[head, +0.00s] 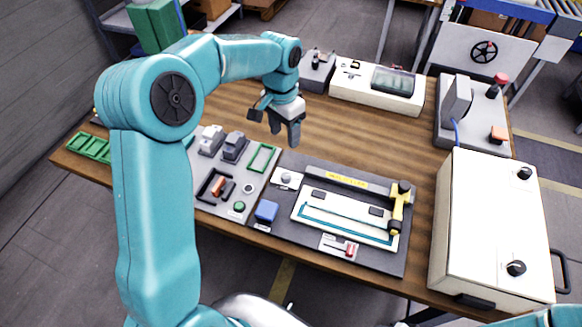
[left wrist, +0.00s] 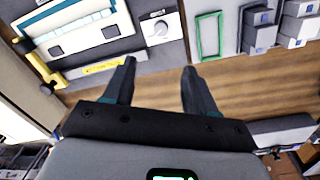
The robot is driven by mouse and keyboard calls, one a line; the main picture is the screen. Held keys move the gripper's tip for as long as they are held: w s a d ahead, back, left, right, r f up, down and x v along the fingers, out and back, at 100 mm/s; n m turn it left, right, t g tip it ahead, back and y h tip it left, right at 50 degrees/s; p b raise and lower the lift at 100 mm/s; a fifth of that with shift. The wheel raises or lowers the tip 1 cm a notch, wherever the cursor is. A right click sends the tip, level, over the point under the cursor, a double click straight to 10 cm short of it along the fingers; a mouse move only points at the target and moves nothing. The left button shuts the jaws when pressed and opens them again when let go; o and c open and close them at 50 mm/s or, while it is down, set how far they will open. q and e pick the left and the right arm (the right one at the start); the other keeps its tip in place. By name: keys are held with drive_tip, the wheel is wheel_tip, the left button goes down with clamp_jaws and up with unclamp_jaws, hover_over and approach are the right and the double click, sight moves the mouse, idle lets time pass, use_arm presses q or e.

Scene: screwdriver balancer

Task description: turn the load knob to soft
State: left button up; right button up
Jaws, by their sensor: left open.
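A small round grey knob on a white plate (head: 287,178) sits at the upper left corner of the dark panel with the yellow label strip. The knob (left wrist: 160,28) also shows in the left wrist view, beyond the fingertips and near the top middle. Its markings are too small to read. My left gripper (head: 283,133) is open and empty, pointing down over the wooden table, above and behind the knob plate in the head view. Its two fingers also show in the left wrist view (left wrist: 158,68), apart from the knob. My right gripper is out of view.
A yellow tool (head: 398,208) stands at the right of the dark panel. A blue block (head: 266,211) lies below the knob plate. A green frame (head: 262,158) is to its left. A white cabinet (head: 488,220) with black knobs stands at right. Bare wood lies behind the panel.

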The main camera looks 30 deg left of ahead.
sight(286, 175)
use_arm(q)
drive_tip(key=f, duration=0.5)
drive_tip(key=f+p, duration=0.1)
drive_tip(key=f, duration=0.4)
drive_tip(key=s+f+p, duration=0.1)
drive_tip(key=f, duration=0.4)
drive_tip(key=shift+d+f, duration=0.15)
drive_tip(key=shift+d, duration=0.05)
drive_tip(key=shift+w+f, duration=0.2)
drive_tip(key=shift+f, duration=0.2)
drive_tip(key=shift+s, duration=0.15)
drive_tip(key=c, duration=0.3)
clamp_jaws()
